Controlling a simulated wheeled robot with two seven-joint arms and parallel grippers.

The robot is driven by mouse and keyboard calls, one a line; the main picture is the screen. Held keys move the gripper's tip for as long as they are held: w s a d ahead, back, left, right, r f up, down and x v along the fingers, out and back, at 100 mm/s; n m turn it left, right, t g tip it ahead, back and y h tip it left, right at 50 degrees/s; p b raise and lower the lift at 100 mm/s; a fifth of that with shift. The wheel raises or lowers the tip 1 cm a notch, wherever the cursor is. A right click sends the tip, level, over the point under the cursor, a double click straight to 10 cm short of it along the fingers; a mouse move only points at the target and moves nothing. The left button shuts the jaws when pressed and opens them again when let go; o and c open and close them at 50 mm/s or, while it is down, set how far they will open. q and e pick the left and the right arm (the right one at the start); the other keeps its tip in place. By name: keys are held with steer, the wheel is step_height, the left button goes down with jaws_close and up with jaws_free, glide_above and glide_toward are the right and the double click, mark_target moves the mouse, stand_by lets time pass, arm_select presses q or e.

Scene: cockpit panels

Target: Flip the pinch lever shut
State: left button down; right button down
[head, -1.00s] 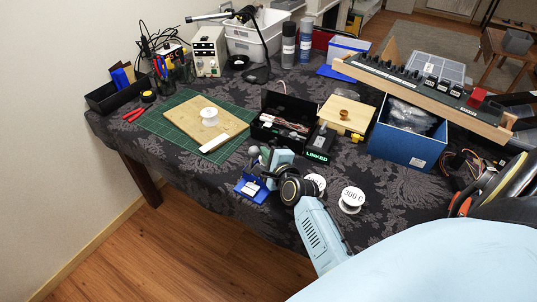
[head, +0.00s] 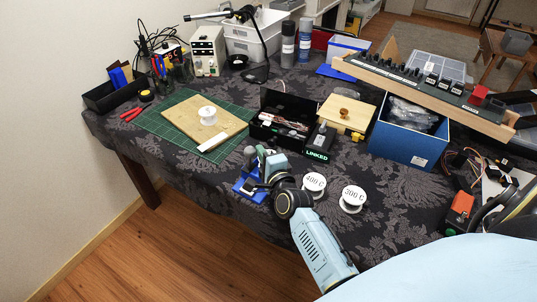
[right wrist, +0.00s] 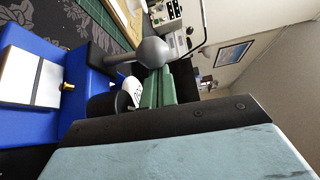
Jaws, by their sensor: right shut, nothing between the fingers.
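The pinch lever (right wrist: 135,54) is a dark arm with a grey ball knob, rising from a blue device in the right wrist view. The blue device (right wrist: 45,62) also shows at the table's front edge in the head view (head: 243,187), partly hidden by my right gripper. My right gripper (head: 264,156) is shut and empty, right beside the device. Its green fingertips (right wrist: 158,88) are close to the knob; I cannot tell whether they touch it. A white label on a dark part is half hidden behind the gripper. My left gripper is out of view.
White discs marked 400 C (head: 313,185) and 300 C (head: 353,198) lie right of my gripper. A small black box reading LINKED (head: 318,146) and an open black case (head: 272,128) stand behind. A green cutting mat (head: 160,122) lies to the left.

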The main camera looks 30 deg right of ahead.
mark_target(251, 155)
steer(key=shift+s+a+n, duration=0.15)
steer(key=shift+a+n, duration=0.15)
steer(key=shift+s+a+r, duration=0.1)
steer(key=shift+a, duration=0.05)
steer(key=shift+s+a+t, duration=0.1)
steer(key=shift+a+t, duration=0.15)
steer(key=shift+t, duration=0.05)
steer(key=shift+s+a+n+t+b, duration=0.15)
steer(key=shift+a+n+t+b, duration=0.35)
steer(key=shift+n, duration=0.3)
steer(key=shift+s+a+n, duration=0.15)
steer(key=shift+n, duration=0.35)
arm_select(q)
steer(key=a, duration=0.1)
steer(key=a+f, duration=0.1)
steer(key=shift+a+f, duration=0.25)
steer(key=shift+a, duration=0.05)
arm_select(e)
steer(key=shift+s+a, duration=0.15)
steer(key=shift+a, duration=0.1)
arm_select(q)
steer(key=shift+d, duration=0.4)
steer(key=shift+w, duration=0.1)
